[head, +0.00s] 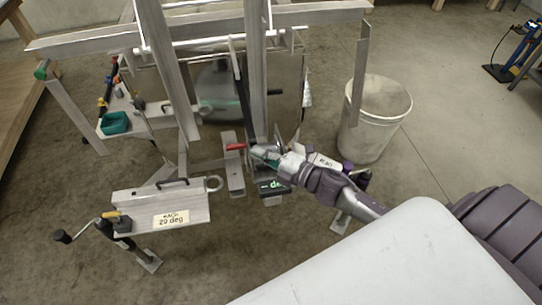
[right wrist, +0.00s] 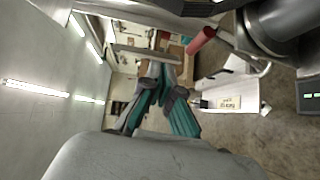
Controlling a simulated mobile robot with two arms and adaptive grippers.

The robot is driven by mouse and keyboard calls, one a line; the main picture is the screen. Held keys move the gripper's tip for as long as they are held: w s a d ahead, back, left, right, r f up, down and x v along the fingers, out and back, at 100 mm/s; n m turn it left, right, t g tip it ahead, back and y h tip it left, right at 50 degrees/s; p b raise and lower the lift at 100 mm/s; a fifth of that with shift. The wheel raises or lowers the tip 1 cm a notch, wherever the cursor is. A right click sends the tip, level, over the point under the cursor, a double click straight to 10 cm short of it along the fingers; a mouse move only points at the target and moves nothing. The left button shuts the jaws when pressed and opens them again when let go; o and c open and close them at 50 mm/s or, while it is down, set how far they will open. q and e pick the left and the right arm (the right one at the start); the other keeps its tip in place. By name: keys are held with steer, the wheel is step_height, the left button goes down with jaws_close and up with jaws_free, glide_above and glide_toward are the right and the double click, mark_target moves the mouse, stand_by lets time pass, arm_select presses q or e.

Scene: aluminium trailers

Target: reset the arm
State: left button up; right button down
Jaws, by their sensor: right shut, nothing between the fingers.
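My right arm comes in from the lower right of the head view. Its gripper (head: 262,154) is at the middle of the aluminium trailer frame (head: 174,75), close to a red handle (head: 235,146). In the right wrist view the teal-padded fingers of the right gripper (right wrist: 160,80) come together with nothing between them. The red handle also shows there (right wrist: 202,40), just beyond and to the right of the fingers. I cannot tell from the head view whether the gripper touches the frame. My left gripper is in neither view.
A labelled "20 deg" plate (head: 145,211) with a crank (head: 75,232) stands at lower left. A small digital display (head: 272,187) sits below the gripper. A grey bucket (head: 376,118) stands right of the frame.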

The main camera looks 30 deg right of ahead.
steer(key=s+d+f+m+g+h, duration=0.2)
steer(key=s+m+h, duration=0.3)
steer(key=m, duration=0.3)
steer(key=s+d+f+m+g+h, duration=0.1)
steer(key=s+m+g+h, duration=0.1)
steer(key=s+m+h, duration=0.5)
steer(key=s+a+f+m+g+y, duration=0.1)
steer(key=s+a+m+g+y, duration=0.2)
steer(key=s, duration=0.4)
steer(key=s+a+f+m+g+y, duration=0.1)
steer(key=s+m+g, duration=0.25)
steer(key=s, duration=0.25)
step_height(320, 180, down, 26)
steer(key=s+g+b, duration=0.1)
steer(key=g+b, duration=0.1)
steer(key=g, duration=0.1)
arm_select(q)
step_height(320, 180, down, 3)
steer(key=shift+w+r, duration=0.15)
arm_select(e)
steer(key=s+d+f, duration=0.2)
steer(key=s+f, duration=1.5)
steer(key=f, duration=0.1)
steer(key=shift+s+d+f+n+g, duration=0.2)
steer(key=shift+d+n+g, duration=0.15)
